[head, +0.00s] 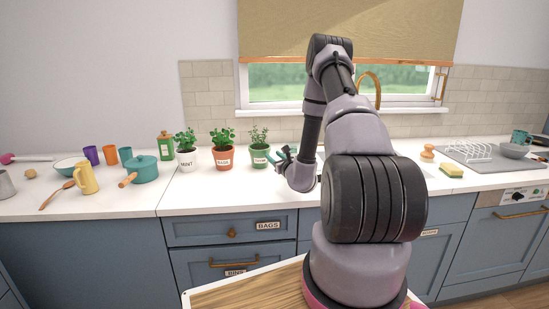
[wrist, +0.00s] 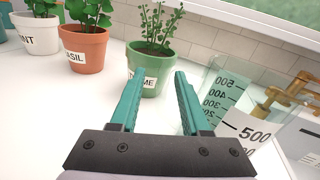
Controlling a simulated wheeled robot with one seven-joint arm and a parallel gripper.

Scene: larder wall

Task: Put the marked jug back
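A clear jug (wrist: 222,92) with dark measuring marks, numbered up to 500, stands on the right of the wrist view. A white label reading 500 (wrist: 250,132) shows at its lower right; I cannot tell whether it is on the jug or in front of it. In the head view my arm seems to hide the jug. My gripper (wrist: 161,76) has its two teal fingers apart with nothing between them. It is left of the jug, apart from it as far as I can tell, and in front of the thyme pot. In the head view my gripper (head: 284,155) is over the counter.
Labelled herb pots for mint (head: 188,158), basil (head: 223,157) and thyme (head: 260,155) stand behind. A yellow jug (head: 87,179) and teal saucepan (head: 143,170) are at left. A dish rack (head: 472,153) and sponge (head: 451,170) are at right. The counter before the pots is clear.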

